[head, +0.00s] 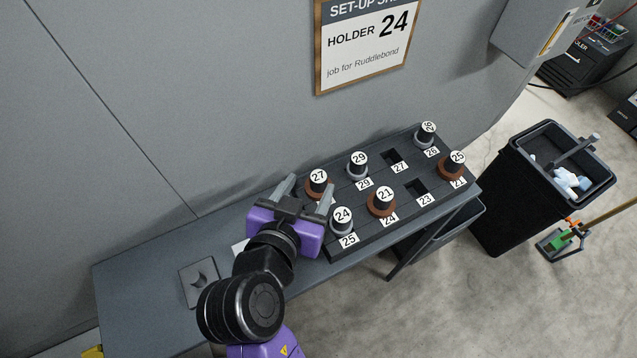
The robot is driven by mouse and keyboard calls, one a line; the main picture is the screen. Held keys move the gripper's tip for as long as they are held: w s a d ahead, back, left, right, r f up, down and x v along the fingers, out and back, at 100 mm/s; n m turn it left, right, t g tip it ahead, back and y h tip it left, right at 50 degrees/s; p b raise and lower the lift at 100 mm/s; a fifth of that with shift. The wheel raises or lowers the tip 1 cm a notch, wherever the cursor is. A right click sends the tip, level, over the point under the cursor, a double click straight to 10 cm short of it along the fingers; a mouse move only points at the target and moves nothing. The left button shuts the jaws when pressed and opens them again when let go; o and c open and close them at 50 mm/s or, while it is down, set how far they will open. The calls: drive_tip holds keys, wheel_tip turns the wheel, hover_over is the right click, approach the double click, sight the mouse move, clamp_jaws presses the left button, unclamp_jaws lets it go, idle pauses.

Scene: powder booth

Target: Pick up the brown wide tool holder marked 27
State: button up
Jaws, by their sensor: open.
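The tool holder marked 27 (318,178) stands upright in the rear left place of the dark rack (410,208). It has a black top with a white number disc and a wide brown base, partly hidden by my gripper. My gripper (309,184) is open, with one finger on the left of this holder and the other on its right. I cannot tell whether the fingers touch it or how high they are beside it. The label of its place is hidden behind my gripper. The rack place labelled 27 (391,157) is empty.
Close by stand grey-based holders 29 (358,161) and 24 (342,217), and brown-based holder 21 (383,198). Holders 26 (427,131) and 25 (457,160) stand at the right end. The bench's left side holds a small grey block (198,283). A wall rises behind.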

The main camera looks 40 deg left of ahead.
sight(316, 184)
drive_tip(key=shift+d+f+p+x, duration=0.1)
drive_tip(key=shift+p+x, duration=0.15)
drive_tip(key=shift+x, duration=0.65)
drive_tip(key=shift+d+f+p+x, duration=0.1)
drive_tip(key=shift+d+p+x, duration=0.1)
drive_tip(key=shift+x, duration=0.7)
drive_tip(key=shift+d+f+p+x, duration=0.1)
drive_tip(key=shift+p+x, duration=0.15)
drive_tip(key=shift+x, duration=0.65)
drive_tip(key=shift+r, duration=0.1)
clamp_jaws()
